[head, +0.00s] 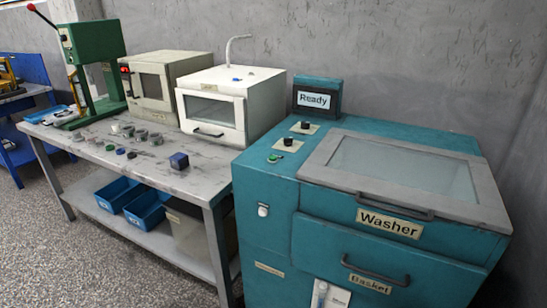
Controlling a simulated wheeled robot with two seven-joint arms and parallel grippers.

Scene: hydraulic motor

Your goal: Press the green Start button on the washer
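The teal washer (262,215) stands at the right, with a "Washer" label on its front. Its grey-framed glass lid (395,165) is shut. A small green button (273,158) sits on the left part of the washer's top, near the front edge. Behind it are a dark knob on a pale plate (288,142) and a second such knob (305,126). A display (314,100) at the back reads "Ready". Neither of my grippers is in view.
A grey workbench (190,185) with several small parts stands left of the washer. It carries a white cabinet (255,100), a beige oven (150,85) and a green press (95,45). Blue bins (147,210) sit on its lower shelf. A "Basket" drawer (335,255) is shut below the lid.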

